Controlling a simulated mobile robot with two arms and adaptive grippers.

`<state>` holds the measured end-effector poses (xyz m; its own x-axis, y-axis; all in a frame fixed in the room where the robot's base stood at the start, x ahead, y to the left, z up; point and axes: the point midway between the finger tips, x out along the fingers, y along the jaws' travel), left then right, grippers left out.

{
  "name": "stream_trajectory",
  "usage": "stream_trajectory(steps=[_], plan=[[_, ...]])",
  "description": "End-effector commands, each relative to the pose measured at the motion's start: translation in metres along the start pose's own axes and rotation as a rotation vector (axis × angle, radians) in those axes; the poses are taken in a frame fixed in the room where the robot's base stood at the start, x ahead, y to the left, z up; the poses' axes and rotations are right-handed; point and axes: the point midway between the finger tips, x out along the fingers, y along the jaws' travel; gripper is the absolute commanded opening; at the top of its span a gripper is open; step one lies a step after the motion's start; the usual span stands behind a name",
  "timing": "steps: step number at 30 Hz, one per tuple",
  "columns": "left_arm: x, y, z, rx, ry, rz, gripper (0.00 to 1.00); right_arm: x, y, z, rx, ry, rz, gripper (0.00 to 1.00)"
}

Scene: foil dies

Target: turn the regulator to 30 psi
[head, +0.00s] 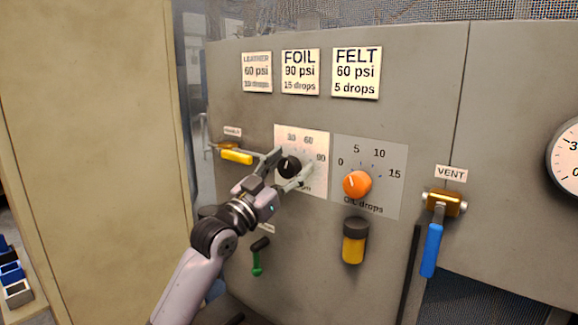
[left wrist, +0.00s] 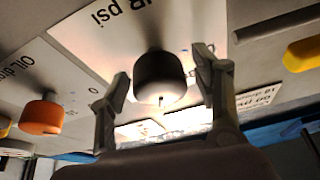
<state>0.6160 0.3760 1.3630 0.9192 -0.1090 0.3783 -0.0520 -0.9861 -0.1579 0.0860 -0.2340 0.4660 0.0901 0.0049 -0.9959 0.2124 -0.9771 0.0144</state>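The regulator is a black knob (head: 289,166) on a white plate (head: 316,148) marked 30, 60 and 90. My left gripper (head: 291,170) reaches the plate with one finger on each side of the knob. In the left wrist view my left gripper (left wrist: 161,80) is open, with gaps between fingers and knob. My right gripper is not in view.
An orange oil drops knob (head: 357,184) sits to the right of the regulator. A yellow-handled valve (head: 236,156) is close on the left. A green lever (head: 258,256) and an amber bowl (head: 354,242) are below. A blue vent lever (head: 432,250) hangs farther right.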

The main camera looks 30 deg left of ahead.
Motion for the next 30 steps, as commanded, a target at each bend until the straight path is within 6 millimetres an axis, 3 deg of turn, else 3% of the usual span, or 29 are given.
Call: stream_trajectory(steps=[21,30], plan=[[-0.0003,-0.0002,0.0,0.0,-0.001,0.0,0.11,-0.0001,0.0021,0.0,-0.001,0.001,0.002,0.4],[0.0005,-0.0002,-0.0013,-0.046,-0.003,-0.018,0.11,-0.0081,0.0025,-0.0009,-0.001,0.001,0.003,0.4]])
